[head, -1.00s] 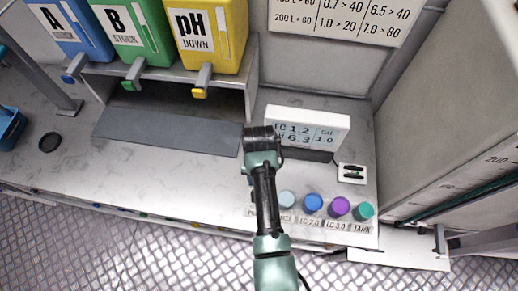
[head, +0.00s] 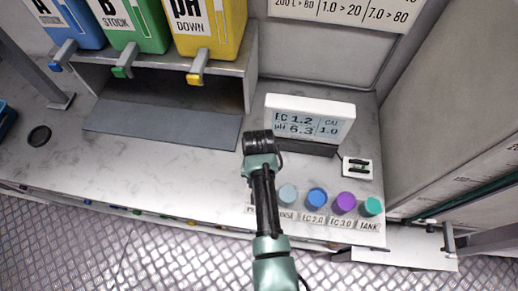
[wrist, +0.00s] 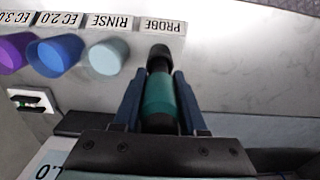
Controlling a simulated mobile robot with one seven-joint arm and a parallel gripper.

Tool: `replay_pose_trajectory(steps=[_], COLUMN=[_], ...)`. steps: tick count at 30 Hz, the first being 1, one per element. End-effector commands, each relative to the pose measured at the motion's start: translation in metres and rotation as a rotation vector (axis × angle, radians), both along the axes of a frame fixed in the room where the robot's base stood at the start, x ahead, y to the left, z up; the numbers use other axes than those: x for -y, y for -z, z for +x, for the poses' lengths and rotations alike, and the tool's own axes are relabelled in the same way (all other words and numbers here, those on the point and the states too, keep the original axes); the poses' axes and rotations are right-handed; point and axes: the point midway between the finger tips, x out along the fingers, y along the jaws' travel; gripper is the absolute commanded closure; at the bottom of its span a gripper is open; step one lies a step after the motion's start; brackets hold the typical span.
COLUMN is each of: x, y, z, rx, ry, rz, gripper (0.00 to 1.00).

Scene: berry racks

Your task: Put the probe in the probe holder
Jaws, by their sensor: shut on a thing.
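In the wrist view the probe (wrist: 159,98) has a teal body with a dark end. My gripper (wrist: 158,76) is shut on it, one blue finger on each side. The probe's dark far end lies just short of the PROBE label (wrist: 160,27) at the counter's edge. No separate probe holder can be made out; the probe and gripper cover the spot behind that label. I cannot tell whether the probe's end touches anything. In the head view my arm hides the gripper and probe.
A pale rinse cup (head: 288,194), blue cup (head: 316,199), purple cup (head: 345,204) and teal cup (head: 372,207) stand in a row beside the PROBE label. A meter display (head: 309,119) and a small white block (head: 358,168) stand behind.

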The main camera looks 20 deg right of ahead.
Motion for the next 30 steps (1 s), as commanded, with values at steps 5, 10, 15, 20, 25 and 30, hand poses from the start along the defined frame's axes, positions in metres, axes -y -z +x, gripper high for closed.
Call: replay_pose_trajectory(steps=[5,10,15,20,25,30], x=[0.0000,0.0000,0.0000,0.0000,0.0000,0.0001], y=[-0.0006,-0.0001,0.0017,0.0037,0.0058,0.0054], z=[0.0002,0.0002,0.0002,0.0002,0.0001,0.0001], rx=[0.000,0.000,0.000,0.000,0.000,0.000], ry=[0.000,0.000,0.000,0.000,0.000,0.000], rz=[0.000,0.000,0.000,0.000,0.000,0.000], gripper=[1.00,1.00,1.00,1.00,1.00,0.30])
